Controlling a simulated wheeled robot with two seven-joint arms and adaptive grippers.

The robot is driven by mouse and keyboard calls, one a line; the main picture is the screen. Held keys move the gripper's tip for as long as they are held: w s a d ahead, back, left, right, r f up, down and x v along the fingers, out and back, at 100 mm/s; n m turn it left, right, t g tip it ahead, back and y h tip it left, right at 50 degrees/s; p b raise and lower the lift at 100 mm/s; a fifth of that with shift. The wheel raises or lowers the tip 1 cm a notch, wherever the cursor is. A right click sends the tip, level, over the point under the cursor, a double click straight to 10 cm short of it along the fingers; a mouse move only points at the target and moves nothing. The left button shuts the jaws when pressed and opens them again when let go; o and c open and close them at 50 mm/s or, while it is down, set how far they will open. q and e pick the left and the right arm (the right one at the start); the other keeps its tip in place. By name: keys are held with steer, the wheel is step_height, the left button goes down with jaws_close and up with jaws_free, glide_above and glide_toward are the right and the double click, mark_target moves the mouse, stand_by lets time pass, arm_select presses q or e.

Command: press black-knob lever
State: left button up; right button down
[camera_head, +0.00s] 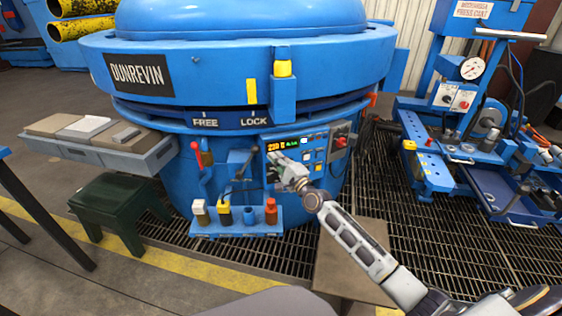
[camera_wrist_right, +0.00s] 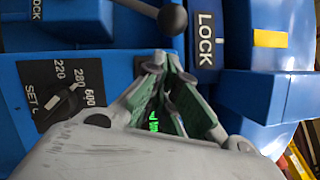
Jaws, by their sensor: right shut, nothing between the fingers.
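The black-knob lever (camera_wrist_right: 173,20) shows in the right wrist view as a round black ball on a thin metal rod, at the top edge. It is apart from my right gripper (camera_head: 279,158), beyond the fingertips in the picture. My right gripper is in front of the left part of the furnace control panel (camera_head: 316,142). Its green-padded fingers (camera_wrist_right: 158,66) come together at the tips and hold nothing. My left gripper is out of view.
A dial (camera_wrist_right: 62,103) with numbers is left of the fingers in the wrist view. A red-handled lever (camera_head: 196,150) stands left of the panel. A small shelf (camera_head: 236,228) with several bottles is below. A green stool (camera_head: 117,207) stands at left; the furnace lid (camera_head: 235,55) is above.

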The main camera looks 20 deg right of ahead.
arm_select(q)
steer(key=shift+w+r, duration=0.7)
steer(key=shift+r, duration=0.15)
arm_select(e)
steer(key=shift+w+a+r, duration=0.2)
steer(key=shift+w+a, duration=0.1)
steer(key=shift+a, duration=0.25)
steer(key=shift+w+a+r, duration=0.15)
steer(key=shift+w+a, duration=0.15)
steer(key=shift+a, duration=0.25)
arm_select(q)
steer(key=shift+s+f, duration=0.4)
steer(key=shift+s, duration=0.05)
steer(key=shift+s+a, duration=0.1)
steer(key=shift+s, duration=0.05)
arm_select(e)
steer(key=shift+r, duration=0.1)
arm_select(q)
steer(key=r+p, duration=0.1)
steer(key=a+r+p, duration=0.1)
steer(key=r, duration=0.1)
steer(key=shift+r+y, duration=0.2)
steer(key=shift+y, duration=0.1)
arm_select(e)
steer(key=shift+w+a+r, duration=0.1)
steer(key=shift+a+r, duration=0.15)
steer(key=shift+a, duration=0.05)
